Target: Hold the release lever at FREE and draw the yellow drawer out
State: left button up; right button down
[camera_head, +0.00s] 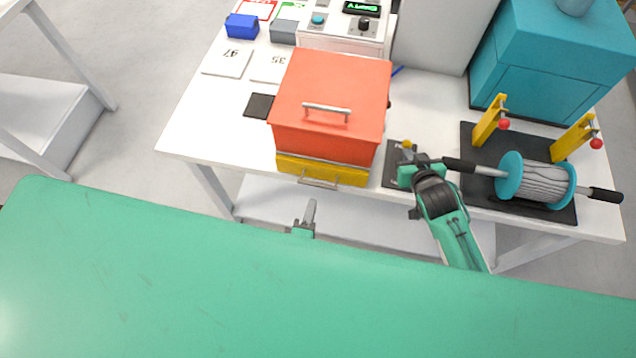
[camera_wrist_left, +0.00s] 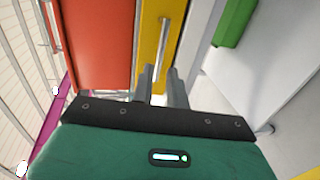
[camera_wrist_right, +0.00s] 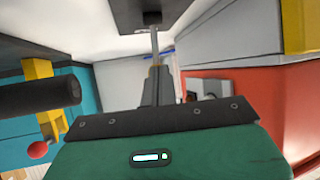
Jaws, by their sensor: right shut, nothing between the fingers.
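The yellow drawer (camera_head: 345,175) sits under the red cabinet (camera_head: 325,95), its front nearly flush with it. Its metal bar handle (camera_head: 318,184) faces me. My left gripper (camera_head: 310,212) is in front of the handle; in the left wrist view its fingers (camera_wrist_left: 163,82) are parted, with the handle (camera_wrist_left: 165,45) just beyond the tips. The release lever, with a yellow knob (camera_head: 407,144), stands on a black plate right of the cabinet. My right gripper (camera_head: 408,157) is at the lever, shut and empty. In the right wrist view a metal rod (camera_wrist_right: 154,42) runs beyond its fingertips (camera_wrist_right: 156,68); contact is unclear.
A cable reel (camera_head: 535,180) with black-gripped axle ends lies right of my right gripper, close to it. Yellow posts (camera_head: 488,120) with red knobs stand behind it. A control box (camera_head: 345,28) and a blue bin (camera_head: 242,26) are at the back.

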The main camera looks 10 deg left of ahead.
aim_at(318, 184)
pick_arm(q)
jog(key=w, duration=0.2)
jog(key=w+f, duration=0.1)
jog(key=w, duration=0.5)
jog(key=shift+w+f, duration=0.2)
jog(key=shift+f, duration=0.15)
jog(key=shift+c, duration=0.4)
grip_shut()
